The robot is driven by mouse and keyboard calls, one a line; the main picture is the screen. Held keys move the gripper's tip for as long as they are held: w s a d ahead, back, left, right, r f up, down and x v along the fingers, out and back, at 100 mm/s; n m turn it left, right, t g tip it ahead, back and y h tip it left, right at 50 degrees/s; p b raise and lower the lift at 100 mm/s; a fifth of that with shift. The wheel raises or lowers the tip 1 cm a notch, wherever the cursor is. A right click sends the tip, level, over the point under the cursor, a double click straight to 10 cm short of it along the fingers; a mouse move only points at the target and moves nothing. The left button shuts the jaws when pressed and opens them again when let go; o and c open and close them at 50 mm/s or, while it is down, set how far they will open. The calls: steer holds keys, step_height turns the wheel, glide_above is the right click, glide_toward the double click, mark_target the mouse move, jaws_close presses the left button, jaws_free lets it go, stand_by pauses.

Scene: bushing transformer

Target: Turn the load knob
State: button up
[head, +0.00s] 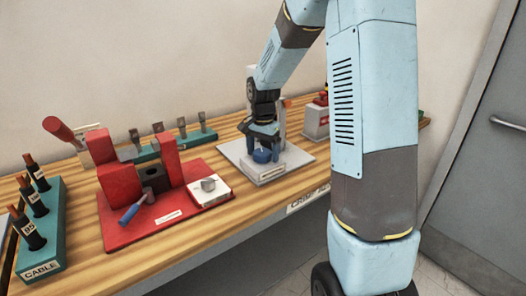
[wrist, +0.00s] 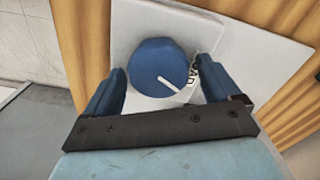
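The load knob (wrist: 155,66) is a round blue knob with a white pointer line. In the wrist view its line points to the lower right, beside partly hidden dark lettering on a light plate (wrist: 130,20). My gripper (wrist: 163,80) has its two blue fingers apart, one on each side of the knob. A gap shows on the left; on the right the finger is close, and I cannot tell whether it touches. In the head view the knob (head: 262,156) sits low on a grey-white unit on the bench, and my gripper (head: 262,140) is right above it, pointing down.
The wooden bench (head: 90,258) carries a red fixture (head: 120,186) with a blue-handled lever to the left. A teal cable stand (head: 40,245) is at the far left. A teal rack (head: 170,148) stands behind, and another red-and-grey unit (head: 316,120) stands to the right.

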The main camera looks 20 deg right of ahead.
steer(key=c, duration=1)
steer(key=shift+o, duration=0.2)
steer(key=shift+n, duration=0.4)
steer(key=n, duration=0.3)
steer(key=shift+a+n, duration=0.1)
steer(key=shift+n, duration=0.3)
steer(key=n, duration=0.5)
steer(key=shift+a+f, duration=0.1)
steer(key=n, duration=0.5)
steer(key=shift+s+a+n, duration=0.1)
steer(key=shift+n, duration=0.3)
steer(key=n, duration=0.5)
steer(key=shift+s, duration=0.1)
steer(key=shift+n, duration=0.3)
